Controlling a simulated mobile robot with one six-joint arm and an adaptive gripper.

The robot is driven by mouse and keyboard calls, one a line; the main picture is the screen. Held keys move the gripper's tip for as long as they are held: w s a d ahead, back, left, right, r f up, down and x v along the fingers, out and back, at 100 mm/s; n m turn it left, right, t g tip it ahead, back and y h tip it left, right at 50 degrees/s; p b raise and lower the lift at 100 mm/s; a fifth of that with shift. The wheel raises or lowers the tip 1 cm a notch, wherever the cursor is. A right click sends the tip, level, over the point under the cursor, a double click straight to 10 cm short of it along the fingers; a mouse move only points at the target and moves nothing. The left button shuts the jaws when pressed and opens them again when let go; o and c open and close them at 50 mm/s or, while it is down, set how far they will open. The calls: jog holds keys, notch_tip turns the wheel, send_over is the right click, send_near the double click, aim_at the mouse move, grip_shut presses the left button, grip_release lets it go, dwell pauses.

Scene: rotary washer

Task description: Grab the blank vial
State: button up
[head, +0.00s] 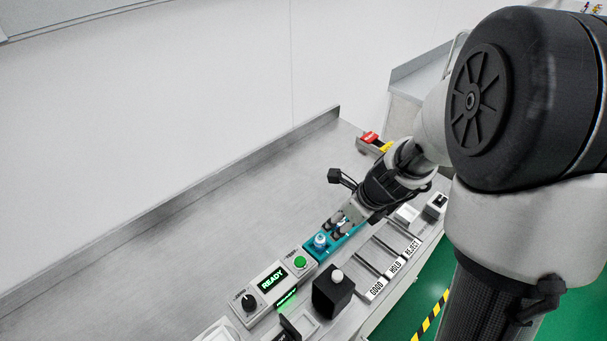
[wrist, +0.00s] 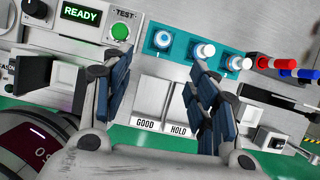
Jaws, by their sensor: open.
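A teal rack (wrist: 182,64) holds several small vials in a row in the wrist view. One vial (wrist: 161,40) stands at its left end with a blue ring around a white top. A white-capped vial (wrist: 203,50) leans in the middle, and another white-capped vial (wrist: 238,63) is to its right. I cannot tell which is the blank one. My gripper (wrist: 160,60) is open and empty, its fingers spread in front of the rack. In the head view my gripper (head: 338,222) is over the teal rack (head: 345,243), just right of a visible vial (head: 320,240); it hides the other vials.
A panel with a READY screen (head: 271,280) and a green button (head: 300,262) stands left of the rack. A black block (head: 334,292) and GOOD, HOLD and REJECT slots (head: 395,267) lie in front. Red and blue capped items (wrist: 285,67) lie right of the rack. The bench behind is clear.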

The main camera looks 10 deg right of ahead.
jog(key=b, duration=0.6)
send_near(321, 237)
jog(key=shift+m, duration=0.3)
jog(key=x, duration=0.5)
jog(key=shift+s+f, duration=0.1)
jog(key=shift+s, duration=0.3)
jog(key=shift+w+b+x, duration=0.2)
jog(key=shift+b+x, duration=0.7)
jog(key=shift+x, duration=0.65)
jog(key=shift+w+b+x, duration=0.15)
jog(key=shift+b+x, duration=0.7)
jog(key=shift+x, duration=0.7)
jog(key=shift+d+r, duration=0.1)
jog(key=shift+r, duration=0.1)
jog(key=shift+c, duration=0.5)
jog(key=c, duration=1)
jog(key=shift+r, duration=0.1)
jog(key=shift+c, duration=0.2)
